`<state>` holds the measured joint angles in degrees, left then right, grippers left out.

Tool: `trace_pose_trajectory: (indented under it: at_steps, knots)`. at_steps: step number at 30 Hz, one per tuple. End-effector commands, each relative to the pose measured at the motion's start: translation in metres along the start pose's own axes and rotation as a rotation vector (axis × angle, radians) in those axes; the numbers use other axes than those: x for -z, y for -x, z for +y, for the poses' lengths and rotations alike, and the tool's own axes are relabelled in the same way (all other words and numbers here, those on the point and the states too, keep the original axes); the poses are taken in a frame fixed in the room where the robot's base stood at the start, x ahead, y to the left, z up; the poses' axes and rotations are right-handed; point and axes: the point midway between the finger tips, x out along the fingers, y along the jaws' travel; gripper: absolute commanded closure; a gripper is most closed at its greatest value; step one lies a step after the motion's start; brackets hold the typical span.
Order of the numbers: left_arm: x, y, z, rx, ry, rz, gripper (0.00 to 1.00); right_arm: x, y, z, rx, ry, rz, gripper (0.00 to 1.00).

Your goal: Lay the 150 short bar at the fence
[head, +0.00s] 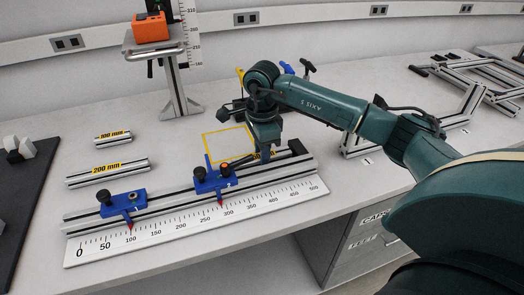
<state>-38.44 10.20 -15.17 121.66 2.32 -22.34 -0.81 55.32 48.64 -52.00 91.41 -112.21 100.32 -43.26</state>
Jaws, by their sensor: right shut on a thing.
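My right gripper (263,150) comes in from the right and points down over the right half of the fence (175,196). The fence carries a left blue stop (122,204) and a right blue stop (212,181), with red pointers over a white scale (180,229). My left gripper is not in view.
A 100 mm bar (113,138) and a 200 mm bar (107,173) lie at the left. A yellow outlined square (214,146) is behind the fence. An orange block (150,27) sits on a stand behind. Aluminium frames (480,80) lie at the right.

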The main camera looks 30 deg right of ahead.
Motion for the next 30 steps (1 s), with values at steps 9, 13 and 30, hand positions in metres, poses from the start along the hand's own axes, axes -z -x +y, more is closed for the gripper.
trace_pose_trajectory:
  at_steps: [9, 13, 30]
  knots:
    - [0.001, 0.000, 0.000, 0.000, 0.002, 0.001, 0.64, 0.000, 0.000, 0.000, 0.000, 0.000, 0.000, 0.49]
    - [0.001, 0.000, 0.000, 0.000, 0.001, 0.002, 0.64, 0.000, 0.000, 0.000, 0.000, 0.000, 0.000, 0.48]
    - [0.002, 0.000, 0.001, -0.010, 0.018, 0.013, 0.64, 0.000, 0.074, -0.001, 0.006, 0.000, -0.002, 0.48]
